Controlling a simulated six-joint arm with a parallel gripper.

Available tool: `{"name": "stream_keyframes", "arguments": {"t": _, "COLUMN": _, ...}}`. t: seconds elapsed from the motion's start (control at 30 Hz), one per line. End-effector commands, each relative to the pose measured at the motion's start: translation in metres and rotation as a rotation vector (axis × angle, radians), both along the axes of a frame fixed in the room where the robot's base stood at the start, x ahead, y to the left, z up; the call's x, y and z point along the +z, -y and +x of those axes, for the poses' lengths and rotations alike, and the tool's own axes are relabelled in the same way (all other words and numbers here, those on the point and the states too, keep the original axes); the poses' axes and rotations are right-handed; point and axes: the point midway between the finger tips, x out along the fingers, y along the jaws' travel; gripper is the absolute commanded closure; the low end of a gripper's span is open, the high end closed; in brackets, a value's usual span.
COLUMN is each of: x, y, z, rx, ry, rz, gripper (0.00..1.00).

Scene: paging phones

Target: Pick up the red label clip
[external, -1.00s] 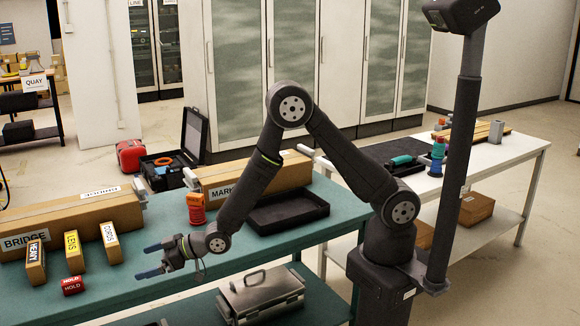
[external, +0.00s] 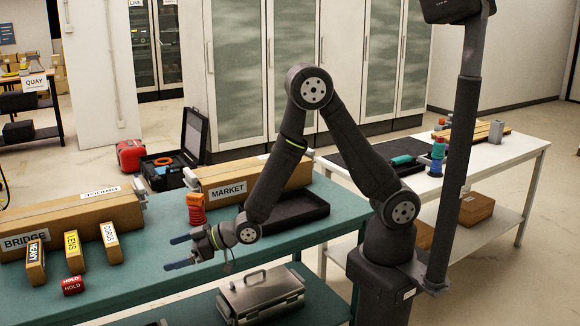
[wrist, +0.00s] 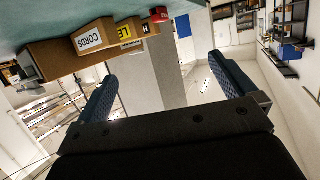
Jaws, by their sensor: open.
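The red label clip (external: 72,285), marked HOLD, sits on the teal table (external: 140,272) near its front left, in front of the LENS block. It also shows in the wrist view as a small red piece (wrist: 159,14) at the top edge. My gripper (external: 178,252) is open and empty above the table, well to the right of the clip and apart from it. In the wrist view its two blue fingers (wrist: 168,75) stand apart with nothing between them.
Tan blocks labelled LENS (external: 74,252), CORDS (external: 111,243) and one more (external: 35,264) stand beside the clip, before the BRIDGE box (external: 70,222). An orange-red stack (external: 196,209), the MARKET box (external: 250,182) and a black tray (external: 300,209) lie right. Table between clip and gripper is clear.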

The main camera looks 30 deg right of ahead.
Motion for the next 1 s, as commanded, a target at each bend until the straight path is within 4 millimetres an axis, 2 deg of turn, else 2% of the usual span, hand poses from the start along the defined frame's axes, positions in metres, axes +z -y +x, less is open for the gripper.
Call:
{"name": "stream_keyframes", "arguments": {"t": 0.37, "x": 0.000, "y": 0.000, "z": 0.000, "rx": 0.000, "ry": 0.000, "rz": 0.000, "gripper": 0.00}}
{"name": "stream_keyframes", "arguments": {"t": 0.5, "x": 0.000, "y": 0.000, "z": 0.000, "rx": 0.000, "ry": 0.000, "rz": 0.000, "gripper": 0.28}}
{"name": "stream_keyframes", "arguments": {"t": 0.6, "x": 0.000, "y": 0.000, "z": 0.000, "rx": 0.000, "ry": 0.000, "rz": 0.000, "gripper": 0.43}}
{"name": "stream_keyframes", "arguments": {"t": 0.87, "x": 0.000, "y": -0.001, "z": 0.001, "rx": 0.000, "ry": 0.000, "rz": -0.001, "gripper": 0.43}}
{"name": "stream_keyframes", "arguments": {"t": 1.0, "x": -0.002, "y": -0.019, "z": 0.009, "rx": 0.005, "ry": 0.002, "rz": -0.034, "gripper": 0.43}}
